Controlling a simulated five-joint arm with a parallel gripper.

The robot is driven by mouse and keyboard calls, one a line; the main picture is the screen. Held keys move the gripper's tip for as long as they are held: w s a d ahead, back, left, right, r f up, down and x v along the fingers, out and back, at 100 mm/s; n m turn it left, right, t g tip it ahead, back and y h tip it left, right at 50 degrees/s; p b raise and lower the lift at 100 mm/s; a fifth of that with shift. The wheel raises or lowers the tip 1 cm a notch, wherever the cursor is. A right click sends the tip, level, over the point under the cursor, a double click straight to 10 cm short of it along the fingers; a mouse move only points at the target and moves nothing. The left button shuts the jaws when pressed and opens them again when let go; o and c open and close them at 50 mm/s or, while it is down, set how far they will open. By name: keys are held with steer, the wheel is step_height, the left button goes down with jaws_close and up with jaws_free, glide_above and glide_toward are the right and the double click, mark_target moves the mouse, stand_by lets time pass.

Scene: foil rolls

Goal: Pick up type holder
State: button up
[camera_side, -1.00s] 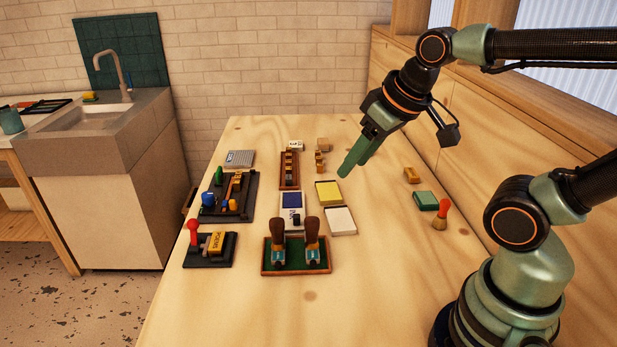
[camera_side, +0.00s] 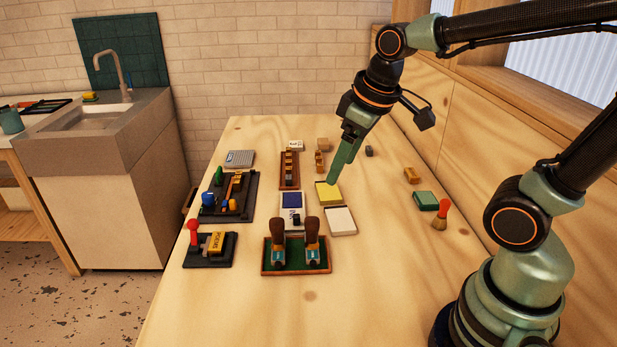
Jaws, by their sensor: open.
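My gripper (camera_side: 335,181) points down over the yellow-topped pad (camera_side: 328,192), its green fingers overlapping in this view, open, with nothing seen between them. I cannot tell for sure which thing is the type holder. Two upright tools with dark wooden handles, a left one (camera_side: 278,233) and a right one (camera_side: 312,233), stand in a green-lined wooden tray (camera_side: 296,271) at the front, apart from my gripper. A small brass-coloured piece (camera_side: 319,160) stands just behind and left of the fingers. A long wooden rack (camera_side: 289,184) with small blocks lies left of it.
A black tray (camera_side: 228,214) with coloured pieces and a black base with a red-knobbed lever (camera_side: 194,234) stand left. A blue-and-white pad (camera_side: 291,208) and a white pad (camera_side: 340,221) lie mid-table. A green block (camera_side: 425,201) and red-handled brush (camera_side: 441,215) stand right. The front table is clear.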

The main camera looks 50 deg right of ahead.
mark_target(312, 233)
steer(key=w+f+n+g, duration=0.1)
steer(key=w+f+n, duration=0.1)
steer(key=w+f+n+g, duration=0.1)
steer(key=f+n, duration=0.1)
steer(key=f, duration=0.1)
steer(key=w+f+n+g, duration=0.1)
steer(key=w+f, duration=0.1)
steer(key=shift+w+a+f+n+g, duration=0.15)
steer(key=shift+w+n+g, duration=0.2)
steer(key=shift+n+g, duration=0.05)
steer(key=shift+w+f+n, duration=0.2)
steer(key=shift+f+n, duration=0.1)
steer(key=shift+f, duration=0.25)
step_height(312, 233, down, 6)
steer(key=shift+w+a+f, duration=0.1)
steer(key=shift+w+f, duration=0.05)
steer(key=shift+f, duration=1.3)
steer(key=shift+w+a+f, duration=0.1)
steer(key=shift+w+f, duration=0.05)
steer(key=shift+f, duration=1.3)
jaws_close()
